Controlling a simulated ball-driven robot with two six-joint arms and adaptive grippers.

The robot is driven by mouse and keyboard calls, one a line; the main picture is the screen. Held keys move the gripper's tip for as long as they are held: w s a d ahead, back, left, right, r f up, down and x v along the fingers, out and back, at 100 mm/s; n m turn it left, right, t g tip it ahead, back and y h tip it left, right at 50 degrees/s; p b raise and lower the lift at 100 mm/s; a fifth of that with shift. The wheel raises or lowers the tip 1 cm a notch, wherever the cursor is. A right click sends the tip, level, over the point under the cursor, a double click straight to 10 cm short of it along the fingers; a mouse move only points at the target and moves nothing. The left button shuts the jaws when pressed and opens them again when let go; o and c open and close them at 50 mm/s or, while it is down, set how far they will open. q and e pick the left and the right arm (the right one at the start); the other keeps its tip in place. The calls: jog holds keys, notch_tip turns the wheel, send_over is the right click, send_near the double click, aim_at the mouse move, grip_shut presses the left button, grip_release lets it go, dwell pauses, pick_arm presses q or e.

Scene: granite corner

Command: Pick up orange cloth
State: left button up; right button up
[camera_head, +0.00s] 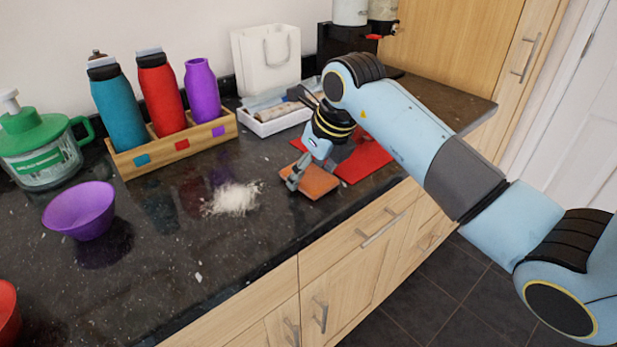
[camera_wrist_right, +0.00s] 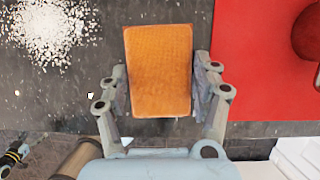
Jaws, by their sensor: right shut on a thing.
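The orange cloth (camera_head: 313,181) is a flat, rectangular pad on the dark granite counter, near its front edge and beside a red mat. My right gripper (camera_head: 296,180) reaches down onto it from above. In the right wrist view the cloth (camera_wrist_right: 158,70) sits between the two fingers of my right gripper (camera_wrist_right: 162,98), which are shut on its sides. I cannot tell whether the cloth is lifted off the counter. My left gripper is not in view.
A pile of white grains (camera_head: 234,198) lies left of the cloth. The red mat (camera_head: 366,160) lies to its right. A wooden rack (camera_head: 130,168) with bottles, a purple bowl (camera_head: 80,211), a green-lidded jar (camera_head: 40,150) and a white tray (camera_head: 262,127) stand around.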

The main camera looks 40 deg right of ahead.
aim_at(309, 175)
jog(key=shift+s+a+f, duration=0.1)
jog(key=shift+a+f, duration=0.05)
jog(key=c, duration=0.4)
jog(key=shift+r, duration=0.3)
notch_tip(309, 175, up, 4)
jog(key=shift+f, duration=0.1)
jog(key=s+d+r, duration=0.3)
jog(key=s+r, duration=0.1)
jog(key=s, duration=0.1)
jog(key=s+d+r+b, duration=0.1)
jog(key=s+d, duration=0.1)
jog(key=s, duration=0.1)
jog(key=shift+s+d+r, duration=0.1)
jog(key=shift+d+r, duration=0.2)
jog(key=shift+r, duration=0.1)
jog(key=shift+c, duration=0.2)
jog(key=shift+s+d+r, duration=0.4)
jog(key=shift+s+r, duration=0.2)
jog(key=shift+s, duration=0.1)
